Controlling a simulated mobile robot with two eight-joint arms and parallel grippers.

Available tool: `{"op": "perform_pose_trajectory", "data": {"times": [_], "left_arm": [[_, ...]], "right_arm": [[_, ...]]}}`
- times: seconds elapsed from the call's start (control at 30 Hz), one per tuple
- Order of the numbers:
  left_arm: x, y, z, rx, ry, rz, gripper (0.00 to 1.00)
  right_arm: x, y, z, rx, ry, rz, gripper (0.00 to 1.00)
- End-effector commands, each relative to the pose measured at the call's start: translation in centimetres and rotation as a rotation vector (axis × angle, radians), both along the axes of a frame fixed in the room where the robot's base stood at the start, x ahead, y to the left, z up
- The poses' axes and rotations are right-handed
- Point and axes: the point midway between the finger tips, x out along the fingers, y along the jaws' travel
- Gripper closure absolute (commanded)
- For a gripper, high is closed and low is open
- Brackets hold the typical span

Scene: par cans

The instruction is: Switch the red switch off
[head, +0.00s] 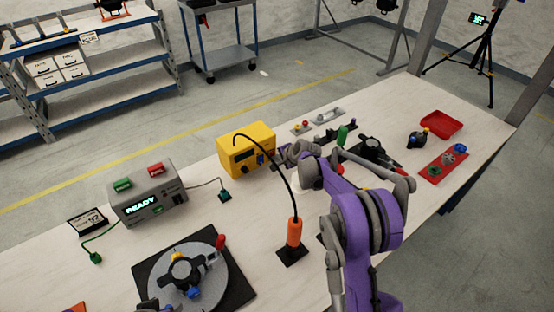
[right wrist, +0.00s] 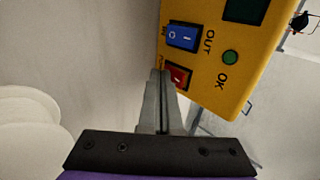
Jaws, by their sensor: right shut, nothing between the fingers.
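The yellow box (head: 236,150) stands on the bench in the head view. In the right wrist view its yellow face (right wrist: 208,66) fills the upper right. The red switch (right wrist: 181,75) is a rocker on that face, below a blue rocker switch (right wrist: 182,37). My right gripper (head: 283,157) is at the box's right side in the head view. In the right wrist view its fingers (right wrist: 159,75) are shut and empty, with the tips at the red switch's left edge. Whether they touch it cannot be told. My left gripper is not clearly visible.
An orange post with a curved black cable (head: 294,232) stands near my right arm. A grey box reading READY (head: 147,195) and a round turntable (head: 212,276) are at the left. A red tray (head: 441,124) lies at the far right.

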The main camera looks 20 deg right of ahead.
Motion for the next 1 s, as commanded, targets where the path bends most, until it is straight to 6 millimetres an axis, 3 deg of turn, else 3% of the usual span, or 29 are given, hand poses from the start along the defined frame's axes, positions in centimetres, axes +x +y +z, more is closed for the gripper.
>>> {"op": "perform_pose_trajectory", "data": {"times": [0.5, 1.0], "left_arm": [[0.2, 0.0, 0.8, 0.0, -0.004, 0.0, 0.5], [0.2, 0.0, 0.6, 0.0, -0.003, 0.0, 0.5]], "right_arm": [[0.0, 0.0, 1.7, 0.0, -0.001, 0.0, 1.0], [-0.4, -0.1, 1.8, 0.0, 0.001, 0.001, 1.0]]}}
